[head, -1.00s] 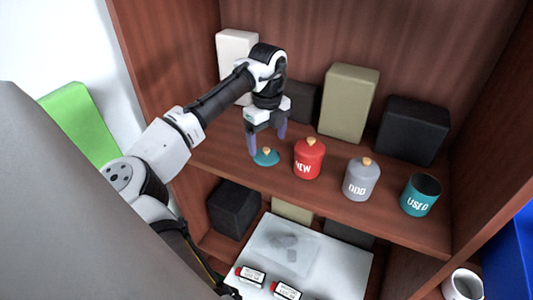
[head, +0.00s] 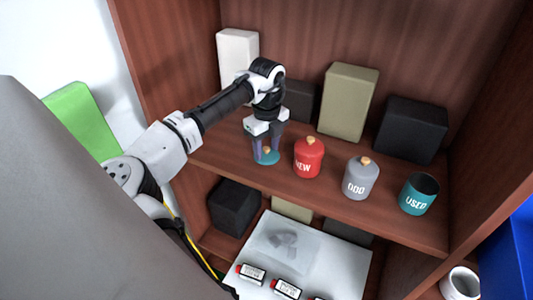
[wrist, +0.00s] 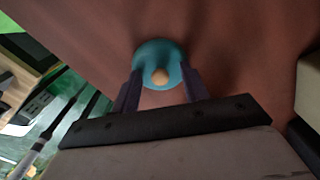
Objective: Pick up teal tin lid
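The teal tin lid (head: 268,160), a round disc with a tan knob, lies on the wooden shelf left of the red tin. It also shows in the wrist view (wrist: 152,53), with its knob toward the camera. My gripper (head: 267,154) points down over the lid. In the wrist view my gripper (wrist: 159,82) is open, with one finger on each side of the knob and a gap to it. I cannot tell whether the fingertips touch the lid. The teal tin (head: 419,196) marked USED stands without a lid at the shelf's right.
A red tin (head: 308,160) marked NEW and a grey tin (head: 360,180) marked ODD stand lidded on the shelf (head: 330,194). Boxes, including a beige one (head: 348,103) and a black one (head: 411,130), stand behind. A white tray (head: 335,267) is below.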

